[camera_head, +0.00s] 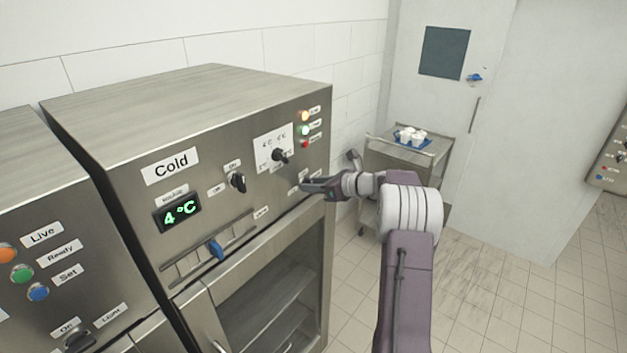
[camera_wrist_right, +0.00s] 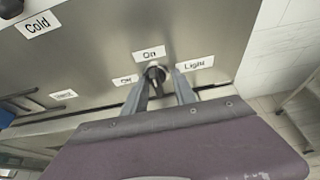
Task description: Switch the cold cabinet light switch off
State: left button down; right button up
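The cold cabinet (camera_head: 215,135) is a steel unit with a "Cold" label and a green 4°C display. Its light switch (camera_wrist_right: 155,74) is a small dark knob in the right wrist view, with an "On" label above, a label that looks like "Off" to the left and "Light" to the right. My right gripper (camera_head: 306,187) is at the lower right of the cabinet front and hides the switch in the head view. In the right wrist view its two fingers (camera_wrist_right: 160,85) stand apart, one on each side of the knob. I cannot tell whether either finger touches it. My left gripper is not in view.
Other controls sit on the cabinet front: a black rotary knob (camera_head: 237,182), a dial (camera_head: 279,156) and a blue-handled slider (camera_head: 216,250). Another panel (camera_head: 50,250) stands at the left. A trolley (camera_head: 405,155) with cups stands behind. The tiled floor at right is clear.

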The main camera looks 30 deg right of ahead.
jog(key=shift+s+a+r, duration=0.2)
jog(key=shift+s, duration=0.1)
jog(key=shift+s+a, duration=0.1)
jog(key=shift+c, duration=0.6)
jog(key=c, duration=0.5)
grip_shut()
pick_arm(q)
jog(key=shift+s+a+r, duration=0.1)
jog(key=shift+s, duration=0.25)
pick_arm(e)
jog(key=shift+f, duration=0.1)
